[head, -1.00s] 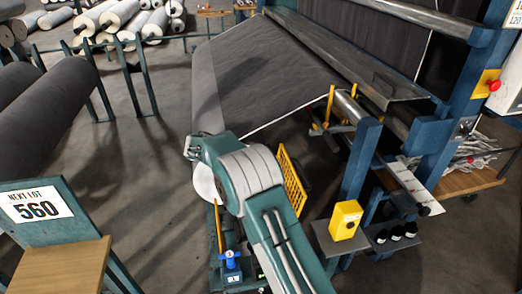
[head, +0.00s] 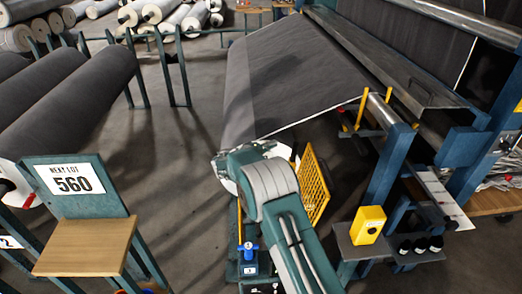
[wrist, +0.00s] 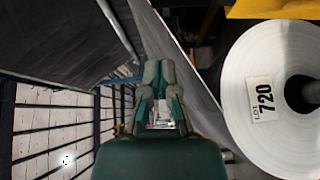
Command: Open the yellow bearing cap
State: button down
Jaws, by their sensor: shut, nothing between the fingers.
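A yellow part (wrist: 275,9) is cut off by the top right edge of the wrist view, above a white roll labelled 720 (wrist: 245,85). It may be the bearing cap, but too little shows to tell whether it is open or shut. My gripper (wrist: 160,72) is in the middle of the wrist view, shut and empty, left of the roll and apart from it. In the head view my arm hides the gripper and most of the roll end.
A yellow mesh guard (head: 314,187) stands right of my arm. A yellow box (head: 368,225) sits on a shelf of the blue machine frame. A stand with a 560 sign (head: 73,184) is at the left, near dark rolls (head: 65,95). Floor between is clear.

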jog(key=d, duration=0.4)
jog(key=shift+s+d+f, duration=0.1)
jog(key=shift+d+f, duration=0.05)
jog(key=shift+d, duration=0.25)
jog(key=shift+d, duration=0.1)
jog(key=d+m+g+y, duration=0.1)
jog(key=d+y, duration=0.1)
jog(key=d, duration=0.4)
jog(key=shift+d+f, duration=0.2)
jog(key=shift+f, duration=0.05)
jog(key=shift+a, duration=0.1)
